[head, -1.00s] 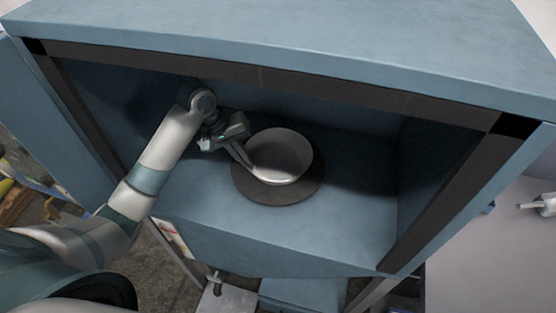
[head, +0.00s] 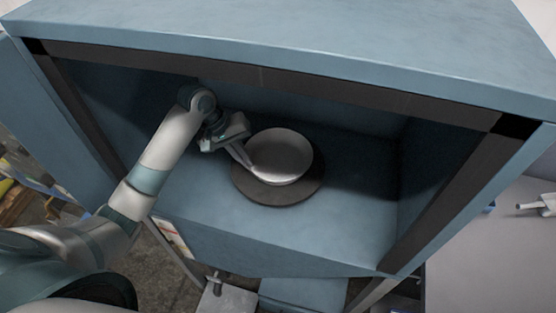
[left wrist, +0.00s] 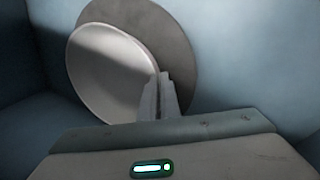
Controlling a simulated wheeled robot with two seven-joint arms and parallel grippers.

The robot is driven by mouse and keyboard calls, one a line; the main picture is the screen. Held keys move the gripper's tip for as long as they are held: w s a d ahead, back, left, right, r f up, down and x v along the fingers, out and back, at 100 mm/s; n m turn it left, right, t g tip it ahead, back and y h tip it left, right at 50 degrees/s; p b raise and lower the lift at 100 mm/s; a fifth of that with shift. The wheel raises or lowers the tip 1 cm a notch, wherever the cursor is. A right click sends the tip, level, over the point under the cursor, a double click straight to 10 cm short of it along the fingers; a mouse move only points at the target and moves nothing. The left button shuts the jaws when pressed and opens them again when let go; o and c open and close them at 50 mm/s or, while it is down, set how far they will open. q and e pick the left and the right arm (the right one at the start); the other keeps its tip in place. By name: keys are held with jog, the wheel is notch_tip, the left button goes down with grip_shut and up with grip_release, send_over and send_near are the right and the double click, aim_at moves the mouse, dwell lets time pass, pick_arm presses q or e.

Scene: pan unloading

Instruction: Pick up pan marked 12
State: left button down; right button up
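A round pale metal pan (head: 283,152) rests on a dark round plate (head: 262,192) inside the blue box-shaped compartment. No number can be read on it. My left gripper (head: 246,160) reaches in from the left, with its fingertips at the pan's left rim. In the left wrist view, the pan (left wrist: 105,70) lies over the grey-brown plate (left wrist: 180,45). The left fingers (left wrist: 159,90) are close together with the pan's edge between them. My right gripper is not in view.
The compartment floor (head: 350,215) is bare to the right of the plate. A dark frame (head: 300,85) edges the opening, with the blue top (head: 330,40) above. An open blue door (head: 60,130) stands at the left. A pale metal fitting (head: 542,205) shows at the far right.

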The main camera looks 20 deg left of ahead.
pick_arm(q)
jog(key=shift+r, duration=0.15)
dwell(0.8)
jog(key=shift+r+p, duration=0.6)
jog(key=shift+p, duration=0.45)
notch_tip(320, 180, up, 3)
jog(key=p, duration=0.2)
jog(key=shift+w+p, duration=0.1)
jog(key=shift+p, duration=0.2)
jog(key=s+d+r, duration=0.3)
jog(key=s+r, duration=0.3)
jog(key=s, duration=0.5)
jog(key=shift+s+d+r, duration=0.15)
jog(key=shift+s+r, duration=0.05)
jog(key=shift+r, duration=0.1)
